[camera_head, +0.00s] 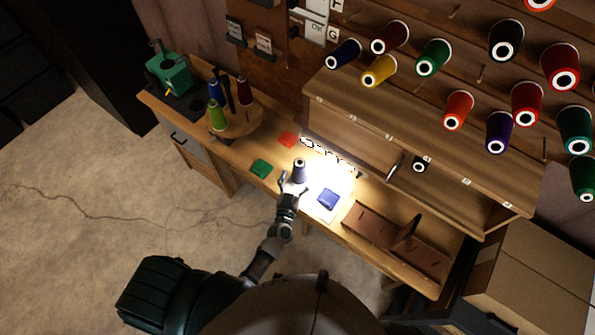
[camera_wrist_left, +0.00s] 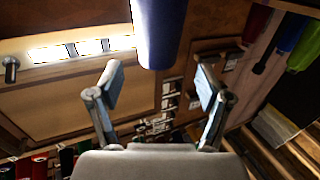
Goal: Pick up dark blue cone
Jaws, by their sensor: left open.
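A dark blue cone (camera_head: 299,172) stands upright on the lit part of the workbench (camera_head: 232,150), its pale top ring showing. My left gripper (camera_head: 293,186) is at its near side with its fingers spread. In the left wrist view the blue cone (camera_wrist_left: 158,32) comes in from the top edge, in line with the gap between the fingers of my left gripper (camera_wrist_left: 159,88). Both fingers stand clear of it there, and the gap is empty. My right gripper does not show.
A round stand (camera_head: 232,127) holds several cones. A wooden divider tray (camera_head: 374,224) sits right. Cones hang on the wall above a shelf (camera_head: 440,150).

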